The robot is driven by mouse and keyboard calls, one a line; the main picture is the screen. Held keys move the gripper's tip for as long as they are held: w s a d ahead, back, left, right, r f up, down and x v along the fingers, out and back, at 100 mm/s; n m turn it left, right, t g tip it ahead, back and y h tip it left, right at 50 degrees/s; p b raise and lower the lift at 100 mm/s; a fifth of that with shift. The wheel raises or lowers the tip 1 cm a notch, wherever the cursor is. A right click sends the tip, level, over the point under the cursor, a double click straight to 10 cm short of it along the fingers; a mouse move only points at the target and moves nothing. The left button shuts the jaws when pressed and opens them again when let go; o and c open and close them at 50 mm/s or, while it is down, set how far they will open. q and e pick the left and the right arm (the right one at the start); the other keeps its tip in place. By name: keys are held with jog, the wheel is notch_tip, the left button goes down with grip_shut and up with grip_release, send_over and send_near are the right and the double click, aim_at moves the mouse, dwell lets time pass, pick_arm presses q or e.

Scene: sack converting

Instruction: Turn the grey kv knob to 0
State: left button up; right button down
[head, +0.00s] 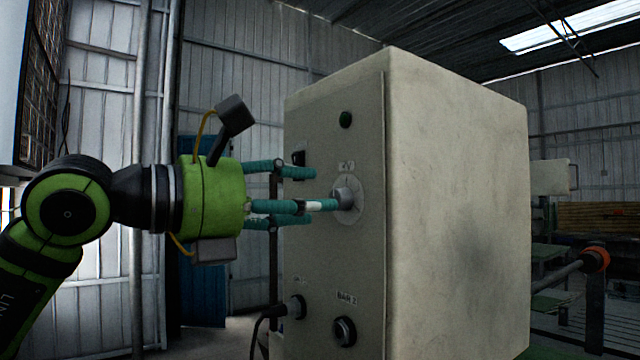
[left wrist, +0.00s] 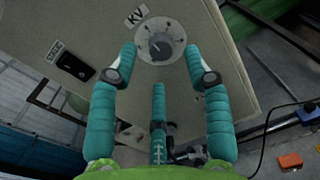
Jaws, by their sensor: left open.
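The grey kv knob (head: 344,198) sits on a round pale dial plate on the front of a beige cabinet (head: 455,190), under a KV label. In the left wrist view the knob (left wrist: 160,46) is at the top middle; the dial marks are too small to read. My left gripper (head: 320,198) has three teal fingers and is open, pointing at the panel. In the left wrist view its fingertips (left wrist: 160,62) spread around the dial, two at the sides and one below. In the head view one fingertip overlaps the knob's left edge; I cannot tell whether it touches.
An orange-ended rod (head: 597,258) stands at right.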

aim_at(340, 199)
pick_arm(q)
jog(key=p+x, duration=0.1)
jog(key=x, duration=0.1)
jog(key=shift+w+d, duration=0.15)
jog(key=shift+d, duration=0.15)
pick_arm(e)
jog(key=shift+r, duration=0.8)
pick_arm(q)
grip_shut()
jog(key=shift+n+b, duration=0.3)
jog(key=shift+b, duration=0.05)
pick_arm(e)
jog(key=shift+f, duration=0.3)
